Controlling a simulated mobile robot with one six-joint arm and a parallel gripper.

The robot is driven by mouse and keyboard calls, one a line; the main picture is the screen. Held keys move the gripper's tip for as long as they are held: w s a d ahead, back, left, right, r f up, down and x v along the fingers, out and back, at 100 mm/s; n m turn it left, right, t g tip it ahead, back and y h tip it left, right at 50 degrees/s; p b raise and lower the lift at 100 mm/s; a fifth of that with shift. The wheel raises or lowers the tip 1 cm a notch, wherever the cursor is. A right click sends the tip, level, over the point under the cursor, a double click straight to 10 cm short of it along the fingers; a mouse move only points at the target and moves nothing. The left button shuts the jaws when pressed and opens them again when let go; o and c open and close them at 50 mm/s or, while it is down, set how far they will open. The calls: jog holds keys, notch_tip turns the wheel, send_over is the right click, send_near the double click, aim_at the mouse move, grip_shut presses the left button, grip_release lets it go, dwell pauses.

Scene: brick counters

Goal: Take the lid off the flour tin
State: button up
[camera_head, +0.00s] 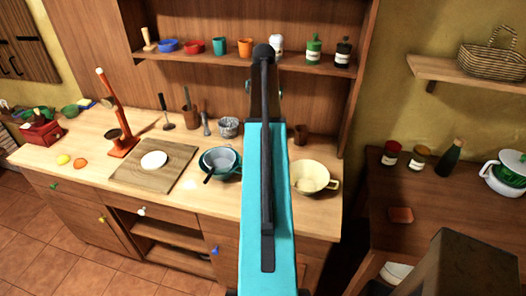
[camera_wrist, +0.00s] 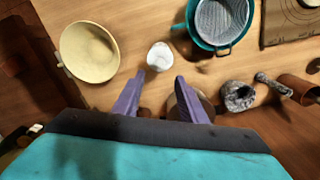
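No tin can be read as flour from its label. A small white round object (camera_wrist: 160,57) stands on the counter just beyond my fingertips in the wrist view; I cannot tell whether it is the flour tin or a loose lid. My arm hides that spot in the head view. A white jar (camera_head: 276,44) stands on the upper shelf; its label is too small to read. My gripper (camera_wrist: 159,78) is open, its two purple fingers apart with nothing between them. The white object lies ahead of the gap, seemingly untouched.
A cream bowl (camera_wrist: 89,52) and a teal pot with a colander (camera_wrist: 220,20) flank the white object. A grey mortar (camera_wrist: 238,95) is right of my fingers. A round brown thing is partly hidden behind the right finger. The shelf (camera_head: 200,54) overhangs the counter's back.

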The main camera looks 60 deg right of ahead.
jog(key=shift+f+b, duration=1.65)
jog(key=shift+f, duration=1.3)
jog(key=shift+f, duration=0.1)
jog(key=shift+a+f+b, duration=0.1)
jog(key=shift+f+b, duration=1.8)
jog(key=shift+f, duration=0.6)
jog(key=shift+c, duration=0.4)
grip_shut()
